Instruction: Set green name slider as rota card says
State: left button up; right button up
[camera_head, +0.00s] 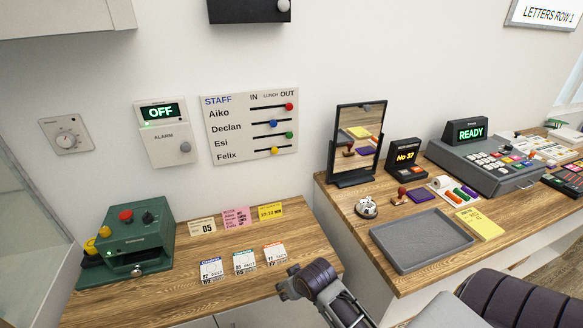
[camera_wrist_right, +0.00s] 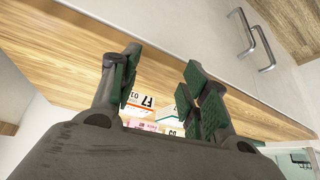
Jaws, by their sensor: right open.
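The staff board (camera_head: 250,125) hangs on the wall with columns IN, LUNCH and OUT. The green slider (camera_head: 289,135) is on the Esi row, at the OUT end. The red slider (camera_head: 290,106) is at OUT on Aiko's row; the blue (camera_head: 273,123) and yellow (camera_head: 274,150) sliders sit mid-track. A pink card (camera_head: 236,217) with small lines of writing, possibly the rota card, stands on the left desk; I cannot read it. My right gripper (camera_head: 287,286) is low at that desk's front edge, well below the board. In the wrist view it is open and empty (camera_wrist_right: 160,65). My left gripper is out of view.
Beside the pink card stand a white card (camera_head: 203,227) and a yellow card (camera_head: 270,211). Several ticket-like cards (camera_head: 245,261) lie in front. A green machine (camera_head: 136,243) stands left. A mirror (camera_head: 356,143) and grey tray (camera_head: 421,241) are on the right desk. The wall before the board is clear.

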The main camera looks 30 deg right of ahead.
aim_at(291, 135)
jog(key=w+d+r+t, duration=0.1)
jog(key=w, duration=0.1)
jog(key=w+d+r+m+t, duration=0.1)
jog(key=w+r, duration=0.1)
jog(key=w, duration=0.1)
jog(key=w+d+r+m, duration=0.1)
jog(key=w+r, duration=0.1)
jog(key=shift+w+d+r+t, duration=0.1)
jog(key=shift+w+r+t, duration=0.15)
jog(key=shift+t, duration=0.15)
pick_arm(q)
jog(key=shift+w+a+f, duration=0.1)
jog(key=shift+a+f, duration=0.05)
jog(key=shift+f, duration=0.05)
pick_arm(e)
jog(key=w+d+r+m+t+h, duration=0.1)
jog(key=w+d+r+m+t, duration=0.2)
jog(key=r, duration=0.5)
jog(key=w+d+r+m+t+h, duration=0.2)
jog(key=w+d+r+m+t, duration=0.1)
jog(key=w+d+r, duration=0.2)
jog(key=w+d+r+m+t+h, duration=0.1)
jog(key=w+d+r+m+t, duration=0.2)
jog(key=r, duration=0.9)
jog(key=w+d, duration=0.2)
jog(key=d, duration=0.2)
jog(key=shift+d+r+m, duration=0.15)
jog(key=shift+d+m, duration=0.1)
jog(key=shift+m, duration=0.15)
jog(key=shift+w, duration=0.2)
